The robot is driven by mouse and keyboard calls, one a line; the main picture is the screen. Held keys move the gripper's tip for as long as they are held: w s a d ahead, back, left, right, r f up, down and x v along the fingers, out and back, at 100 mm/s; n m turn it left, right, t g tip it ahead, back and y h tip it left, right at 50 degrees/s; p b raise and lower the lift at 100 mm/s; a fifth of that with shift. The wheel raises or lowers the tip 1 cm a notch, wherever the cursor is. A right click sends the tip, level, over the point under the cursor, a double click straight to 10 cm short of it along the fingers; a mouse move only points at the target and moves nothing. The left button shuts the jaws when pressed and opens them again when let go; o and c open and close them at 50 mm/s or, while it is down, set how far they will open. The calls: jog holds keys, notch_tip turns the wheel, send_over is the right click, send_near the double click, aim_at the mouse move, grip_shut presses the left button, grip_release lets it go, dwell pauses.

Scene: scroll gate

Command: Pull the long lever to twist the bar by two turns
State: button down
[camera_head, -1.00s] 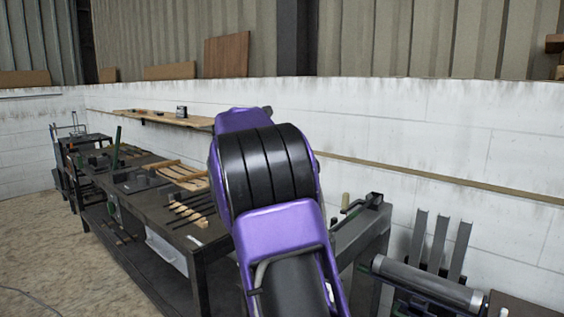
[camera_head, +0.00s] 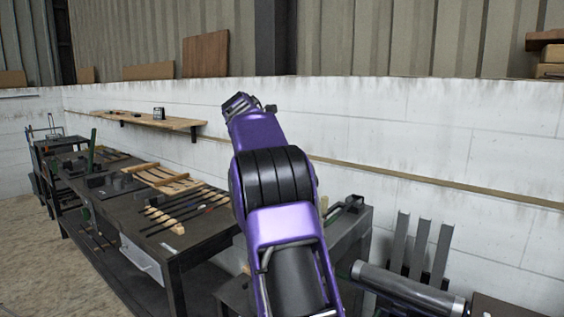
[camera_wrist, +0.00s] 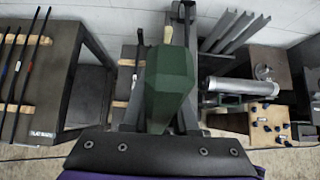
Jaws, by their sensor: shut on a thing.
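My gripper (camera_head: 240,103) is at the far end of my raised purple arm in the head view; its fingers are not clear there. In the wrist view a dark green faceted piece (camera_wrist: 170,88) fills the centre, close to the camera, and my gripper is shut on it. I cannot tell whether this piece is the long lever's handle. Behind it is a grey metal stand (camera_wrist: 130,75) with a pale wooden handle (camera_wrist: 168,34). The stand (camera_head: 350,232) also shows right of my arm in the head view. The bar and its twist cannot be made out.
A dark workbench (camera_head: 190,252) with rods and wooden slats stands left of my arm. A large metal roller (camera_head: 408,288) and upright grey plates are at right. A wooden shelf (camera_head: 160,119) runs along the white wall. Open floor (camera_head: 40,240) lies at far left.

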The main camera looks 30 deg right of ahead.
dwell(0.3)
jog(key=c, duration=0.7)
grip_release()
jog(key=v, duration=1.7)
jog(key=shift+s+a+r, duration=0.1)
jog(key=shift+a, duration=0.05)
